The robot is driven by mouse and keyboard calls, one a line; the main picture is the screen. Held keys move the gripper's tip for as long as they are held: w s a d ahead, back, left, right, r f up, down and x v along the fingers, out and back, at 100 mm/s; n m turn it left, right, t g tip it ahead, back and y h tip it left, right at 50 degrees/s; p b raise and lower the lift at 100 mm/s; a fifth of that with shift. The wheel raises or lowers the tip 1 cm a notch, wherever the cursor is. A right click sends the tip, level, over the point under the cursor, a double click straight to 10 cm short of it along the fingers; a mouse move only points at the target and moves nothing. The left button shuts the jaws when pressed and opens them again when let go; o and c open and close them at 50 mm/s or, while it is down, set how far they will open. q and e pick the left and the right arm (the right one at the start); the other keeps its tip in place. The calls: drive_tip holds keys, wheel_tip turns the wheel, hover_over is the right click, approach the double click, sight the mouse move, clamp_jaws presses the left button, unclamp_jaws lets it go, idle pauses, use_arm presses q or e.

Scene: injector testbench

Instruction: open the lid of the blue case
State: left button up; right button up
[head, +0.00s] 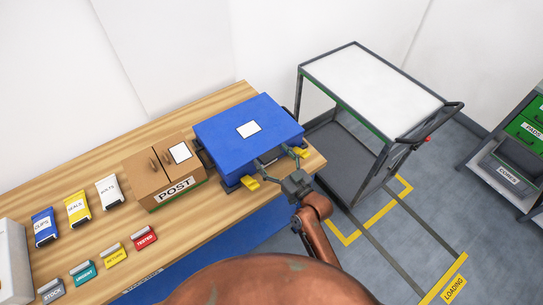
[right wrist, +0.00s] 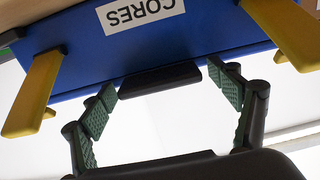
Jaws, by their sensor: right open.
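The blue case (head: 222,128) sits at the right end of the wooden bench, its lid down and a blank white label (head: 248,129) on top. Its front edge has two yellow latches (head: 250,183) (head: 302,153), which stick out from the case. In the right wrist view the case's blue front (right wrist: 75,62) carries a CORES label and a dark bar (right wrist: 160,79). My right gripper (head: 278,158) is at the front edge, between the latches. Its green-padded fingers (right wrist: 168,84) are open, one on each side of the dark bar. My left gripper is out of view.
A brown POST box (head: 160,187) stands close to the case's left. A grey cart (head: 372,80) stands to the right, with open floor in front.

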drive_tip(key=shift+c, duration=0.6)
drive_tip(key=shift+r, duration=0.1)
drive_tip(key=c, duration=1.6)
